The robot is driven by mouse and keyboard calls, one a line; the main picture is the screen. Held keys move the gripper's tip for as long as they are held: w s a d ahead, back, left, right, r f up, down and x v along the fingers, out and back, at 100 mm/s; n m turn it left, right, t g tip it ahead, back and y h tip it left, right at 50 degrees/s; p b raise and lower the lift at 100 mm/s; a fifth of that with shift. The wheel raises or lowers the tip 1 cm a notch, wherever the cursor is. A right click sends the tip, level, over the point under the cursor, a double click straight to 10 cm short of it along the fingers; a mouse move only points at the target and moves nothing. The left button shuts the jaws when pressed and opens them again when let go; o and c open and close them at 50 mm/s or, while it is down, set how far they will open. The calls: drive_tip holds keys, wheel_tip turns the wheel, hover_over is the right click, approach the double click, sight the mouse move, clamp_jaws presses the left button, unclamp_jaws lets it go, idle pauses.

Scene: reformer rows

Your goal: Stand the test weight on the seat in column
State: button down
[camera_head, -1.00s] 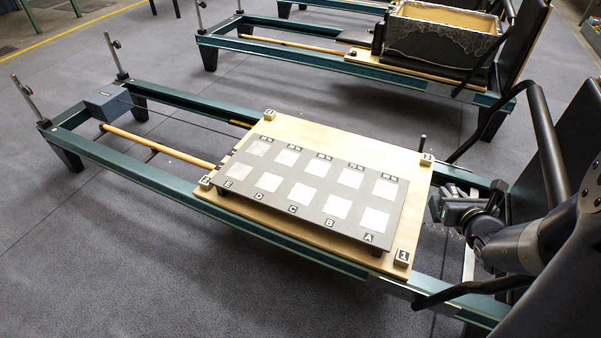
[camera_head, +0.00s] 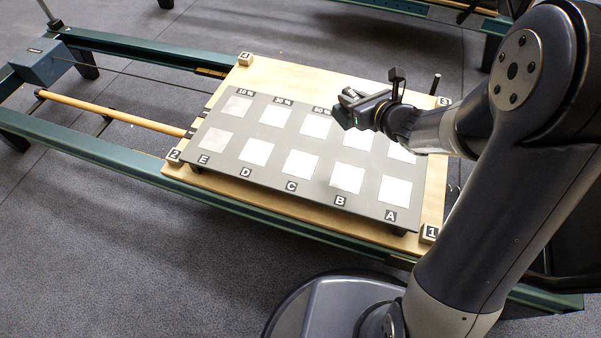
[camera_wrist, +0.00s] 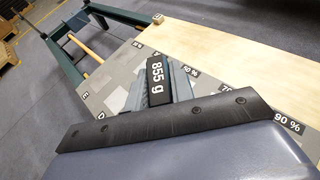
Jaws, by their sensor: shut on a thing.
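My gripper (camera_head: 350,108) hangs above the back row of the grey seat plate (camera_head: 228,155), right of the 50 % mark. It is shut on the test weight, whose black face reads 855 g (camera_wrist: 157,83) in the wrist view. The weight is hard to make out in the head view. The plate has two rows of pale square seats. Letters E to A run left to right along its front, and percent marks along its back. The D front seat (camera_head: 256,151) and C front seat (camera_head: 300,164) look bare. My gripper and arm hide part of the back row at right.
The plate lies on a wooden board (camera_head: 262,73) with numbered corner blocks, on a green-railed reformer frame (camera_head: 110,175). A short dark post (camera_head: 435,84) stands at the board's back right. A wooden bar (camera_head: 105,112) runs left. Open floor lies in front.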

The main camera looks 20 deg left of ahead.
drive_tip(key=s+a+f+n+g+y+b, duration=0.1)
drive_tip(key=s+a+f+n+g+b, duration=0.15)
drive_tip(key=a, duration=0.25)
drive_tip(key=s+a+f+n+g+y+b, duration=0.1)
drive_tip(key=s+a+f+b, duration=0.1)
drive_tip(key=a+f+b, duration=0.3)
drive_tip(key=shift+y, duration=0.3)
drive_tip(key=shift+s+a+f+b, duration=0.15)
drive_tip(key=shift+f+b, duration=0.45)
drive_tip(key=shift+f, duration=0.9)
drive_tip(key=shift+a+f+b, duration=0.2)
drive_tip(key=shift+f+b, duration=0.45)
drive_tip(key=shift+f, duration=0.85)
drive_tip(key=shift+s+a+f+b, duration=0.15)
drive_tip(key=shift+f+b, duration=0.45)
drive_tip(key=shift+f, duration=0.9)
drive_tip(key=shift+f, duration=0.15)
drive_tip(key=c, duration=1.2)
unclamp_jaws()
drive_tip(key=shift+c, duration=0.2)
